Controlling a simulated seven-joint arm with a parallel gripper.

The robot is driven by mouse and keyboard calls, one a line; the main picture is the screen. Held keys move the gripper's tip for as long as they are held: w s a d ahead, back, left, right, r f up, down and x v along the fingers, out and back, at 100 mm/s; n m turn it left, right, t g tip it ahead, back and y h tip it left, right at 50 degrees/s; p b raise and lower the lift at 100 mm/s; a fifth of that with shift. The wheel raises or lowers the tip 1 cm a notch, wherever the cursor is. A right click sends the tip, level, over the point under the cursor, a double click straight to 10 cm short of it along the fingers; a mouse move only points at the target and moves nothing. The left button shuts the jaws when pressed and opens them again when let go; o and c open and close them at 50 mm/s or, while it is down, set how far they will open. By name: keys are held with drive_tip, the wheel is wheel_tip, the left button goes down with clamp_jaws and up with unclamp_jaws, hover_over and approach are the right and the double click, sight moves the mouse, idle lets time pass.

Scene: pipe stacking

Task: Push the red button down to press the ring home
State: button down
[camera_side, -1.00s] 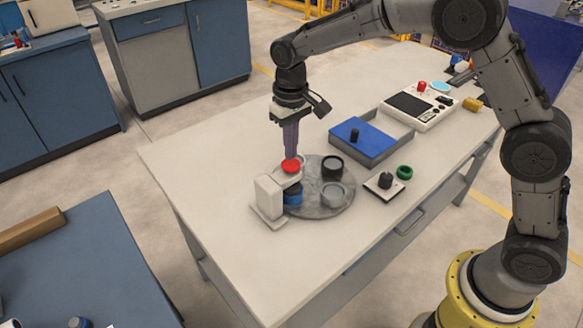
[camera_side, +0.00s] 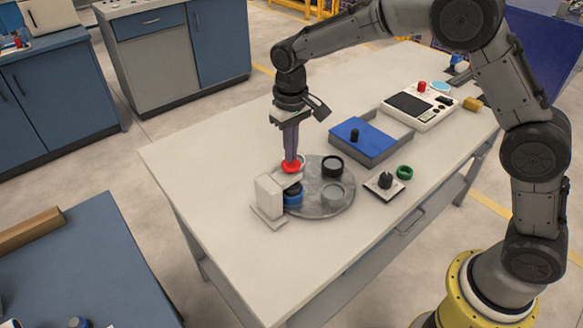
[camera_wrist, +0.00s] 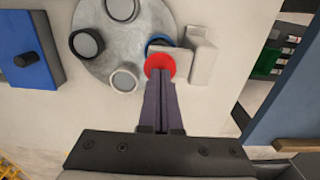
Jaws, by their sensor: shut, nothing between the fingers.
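The red button (camera_side: 292,166) sits on top of the white press (camera_side: 269,196), above the grey round turntable (camera_side: 325,206). My gripper (camera_side: 291,158) is shut and empty, pointing down, with its fingertips at the top of the red button. In the wrist view the shut fingertips (camera_wrist: 160,76) overlap the near part of the red button (camera_wrist: 160,64). A blue ring (camera_side: 293,197) with a dark part inside sits under the press head on the turntable. The press head hides part of it.
A black cup (camera_side: 332,166) and a grey cup (camera_side: 332,194) stand on the turntable. A blue-lidded box (camera_side: 370,138) and a control panel (camera_side: 419,104) stand behind.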

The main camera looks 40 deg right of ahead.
drive_tip(key=shift+f, duration=1.45)
idle(0.5)
drive_tip(key=shift+r, duration=3.6)
